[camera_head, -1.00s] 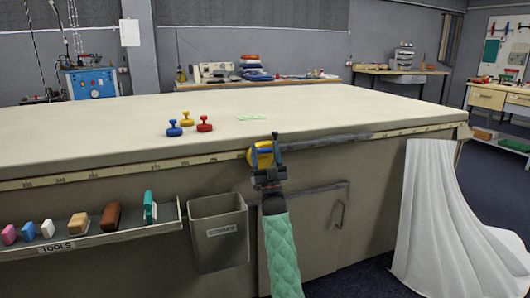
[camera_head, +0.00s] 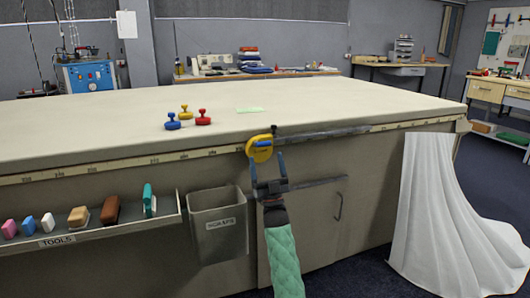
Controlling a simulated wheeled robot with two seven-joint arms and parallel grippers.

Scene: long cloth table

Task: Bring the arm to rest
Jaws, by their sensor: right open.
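My right gripper (camera_head: 266,162) is at the front face of the long cloth table (camera_head: 330,108), on an arm in a green quilted sleeve that comes up from the bottom. Its two fingers are spread apart, and I see nothing held between them. A round yellow device (camera_head: 260,148) with a blue part sits at the table's front edge, just above and partly between the fingertips. I cannot tell whether they touch it. My left gripper is not in view.
A scraps bin (camera_head: 219,222) hangs left of my right arm. A tools shelf (camera_head: 90,234) with several blocks is further left. Red, blue and yellow knobbed pieces (camera_head: 203,118) and a pale green patch (camera_head: 249,110) lie on the table. White cloth (camera_head: 440,215) drapes at the right.

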